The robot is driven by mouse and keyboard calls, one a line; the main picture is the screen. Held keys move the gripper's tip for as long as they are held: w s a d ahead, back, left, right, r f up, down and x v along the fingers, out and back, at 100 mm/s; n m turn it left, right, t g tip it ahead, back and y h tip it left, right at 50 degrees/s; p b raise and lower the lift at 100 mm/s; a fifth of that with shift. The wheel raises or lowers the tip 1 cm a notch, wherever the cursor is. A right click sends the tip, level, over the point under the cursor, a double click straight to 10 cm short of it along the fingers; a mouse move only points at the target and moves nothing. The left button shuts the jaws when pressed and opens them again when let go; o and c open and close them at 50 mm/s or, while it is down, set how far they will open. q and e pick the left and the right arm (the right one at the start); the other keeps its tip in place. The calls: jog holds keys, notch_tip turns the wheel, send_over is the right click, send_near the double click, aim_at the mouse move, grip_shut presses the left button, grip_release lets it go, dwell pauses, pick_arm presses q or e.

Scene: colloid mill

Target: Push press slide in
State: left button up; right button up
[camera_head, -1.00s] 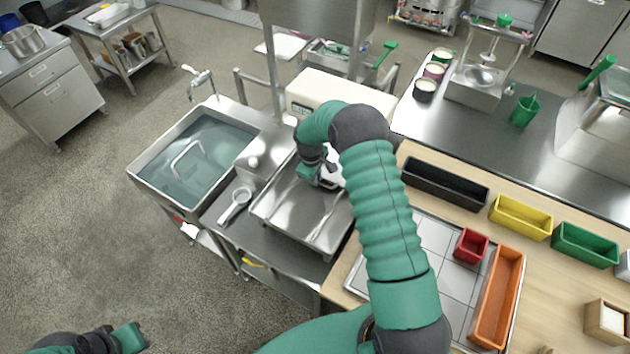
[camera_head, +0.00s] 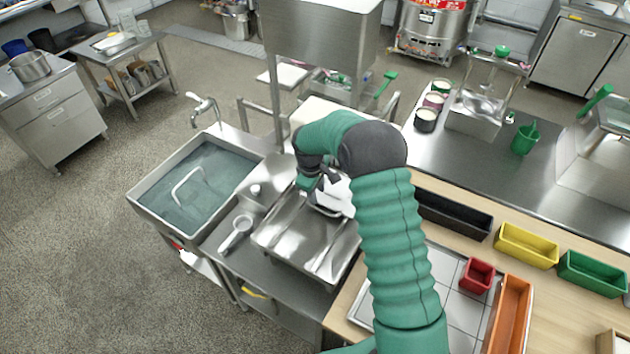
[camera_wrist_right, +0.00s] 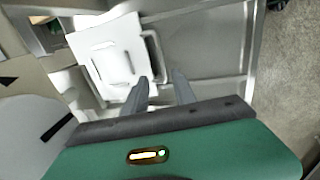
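The press slide appears to be the white block (camera_head: 338,195) at the back of the steel press bed (camera_head: 290,236), under my right forearm. In the right wrist view the white block (camera_wrist_right: 108,60) has a raised plate and a dark slot along its right side. My right gripper (camera_head: 318,183) is at the block's left side in the head view. In the wrist view its two grey fingers (camera_wrist_right: 162,88) are apart with nothing visible between them, close to the block's slotted side. Contact cannot be told. My arm hides part of the block and bed. My left gripper is out of view.
A water-filled sink (camera_head: 198,188) is left of the bed, with a white-handled scoop (camera_head: 238,232) between. A black bin (camera_head: 452,214), red bin (camera_head: 477,275) and orange bin (camera_head: 510,315) stand to the right. An upright steel housing (camera_head: 320,25) rises behind.

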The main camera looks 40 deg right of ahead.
notch_tip(320, 180, up, 8)
jog(key=shift+s+a+r+b, duration=0.15)
jog(key=shift+s+a+b, duration=0.15)
jog(key=shift+s+b, duration=0.05)
jog(key=shift+a, duration=0.15)
